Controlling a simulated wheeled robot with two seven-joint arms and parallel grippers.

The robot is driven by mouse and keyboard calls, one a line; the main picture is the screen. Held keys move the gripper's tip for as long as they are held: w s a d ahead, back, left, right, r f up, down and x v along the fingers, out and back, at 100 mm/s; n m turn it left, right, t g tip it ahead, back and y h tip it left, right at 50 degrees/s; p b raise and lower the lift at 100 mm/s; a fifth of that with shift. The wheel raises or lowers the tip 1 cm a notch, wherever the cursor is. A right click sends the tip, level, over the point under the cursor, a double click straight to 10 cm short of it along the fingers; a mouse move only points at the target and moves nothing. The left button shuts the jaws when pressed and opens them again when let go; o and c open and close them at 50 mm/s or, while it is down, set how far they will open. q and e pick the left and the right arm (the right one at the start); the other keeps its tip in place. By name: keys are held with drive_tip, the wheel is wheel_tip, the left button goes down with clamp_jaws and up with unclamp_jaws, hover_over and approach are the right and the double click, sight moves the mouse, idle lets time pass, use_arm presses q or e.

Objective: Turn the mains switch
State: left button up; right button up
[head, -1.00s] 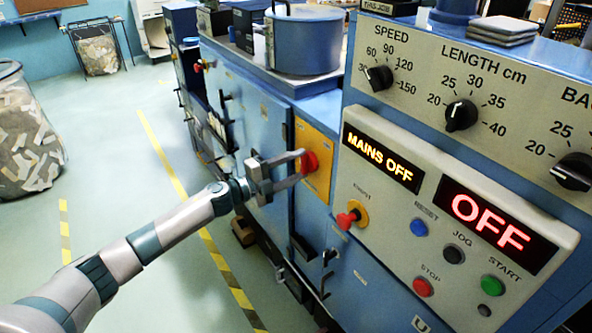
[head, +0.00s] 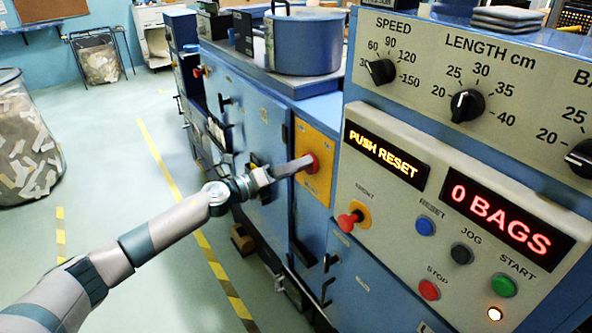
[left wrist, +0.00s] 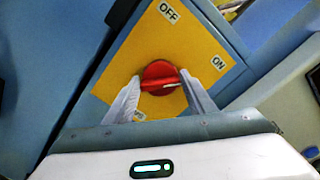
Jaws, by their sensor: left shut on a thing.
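The red mains switch (head: 312,163) sits on a yellow plate (head: 314,188) on the side of the blue machine. In the left wrist view the red knob (left wrist: 158,78) lies between my left gripper's (left wrist: 160,86) two fingers, which are shut on it. Its white mark points right, toward the ON label (left wrist: 219,63); the OFF label (left wrist: 168,13) is at the top of the plate. In the head view my left gripper (head: 292,167) reaches the switch from the left. The amber display (head: 386,154) reads PUSH RESET and the red display (head: 507,220) reads 0 BAGS. My right gripper is out of view.
Right of the switch, the control panel carries a red front stop knob (head: 348,220), a blue reset button (head: 425,225) and a green start button (head: 503,285). A lit lamp (head: 495,314) is below start. Open floor lies left of the machine.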

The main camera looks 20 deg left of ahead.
use_arm(q)
drive_tip(key=shift+f+m, duration=0.15)
drive_tip(key=shift+m, duration=0.25)
drive_tip(key=o, duration=1)
drive_tip(key=shift+o, duration=0.2)
drive_tip(key=shift+s+a, duration=0.1)
